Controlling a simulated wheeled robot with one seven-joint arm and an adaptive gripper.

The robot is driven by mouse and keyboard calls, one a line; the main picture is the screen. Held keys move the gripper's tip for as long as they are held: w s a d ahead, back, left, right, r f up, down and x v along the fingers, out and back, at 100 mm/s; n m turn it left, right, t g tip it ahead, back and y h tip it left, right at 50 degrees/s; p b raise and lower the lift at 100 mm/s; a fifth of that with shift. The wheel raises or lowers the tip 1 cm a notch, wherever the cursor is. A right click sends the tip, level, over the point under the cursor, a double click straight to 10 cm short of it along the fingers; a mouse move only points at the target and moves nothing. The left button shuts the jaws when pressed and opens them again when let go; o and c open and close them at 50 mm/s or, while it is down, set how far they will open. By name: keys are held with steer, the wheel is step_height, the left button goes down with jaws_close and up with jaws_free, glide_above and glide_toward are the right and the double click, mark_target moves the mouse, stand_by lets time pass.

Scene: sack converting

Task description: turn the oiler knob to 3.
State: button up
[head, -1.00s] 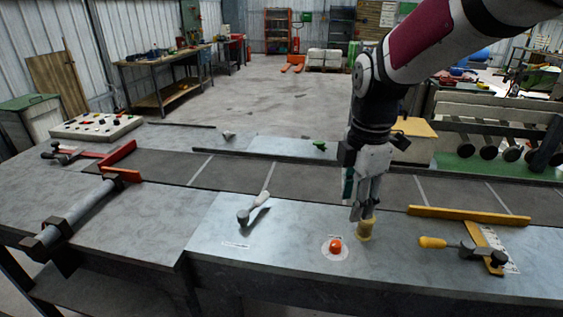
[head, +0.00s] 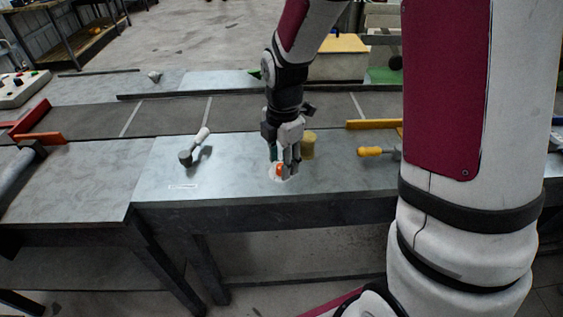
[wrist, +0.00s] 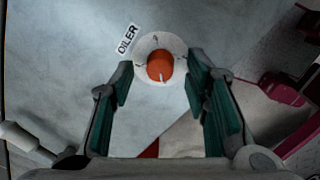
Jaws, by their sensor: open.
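The oiler knob (wrist: 160,66) is orange with a pale pointer mark, set on a round white dial plate (wrist: 176,44) on the metal bench top. An "OILER" label (wrist: 127,38) lies beside the dial in the wrist view. The dial's numbers are too small to read. In the head view the knob (head: 279,170) is partly hidden by my gripper (head: 283,170). My gripper is open, with its green-padded fingers (wrist: 172,88) on either side just short of the knob in the wrist view. I see no contact with the knob.
A yellow cylinder (head: 308,146) stands close behind and right of my gripper. A lever with a white handle (head: 201,138) is to the left. A yellow-handled tool (head: 371,151) lies to the right. The bench top (head: 235,165) between lever and knob is clear.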

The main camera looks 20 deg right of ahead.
steer(key=shift+f, duration=0.6)
jaws_close()
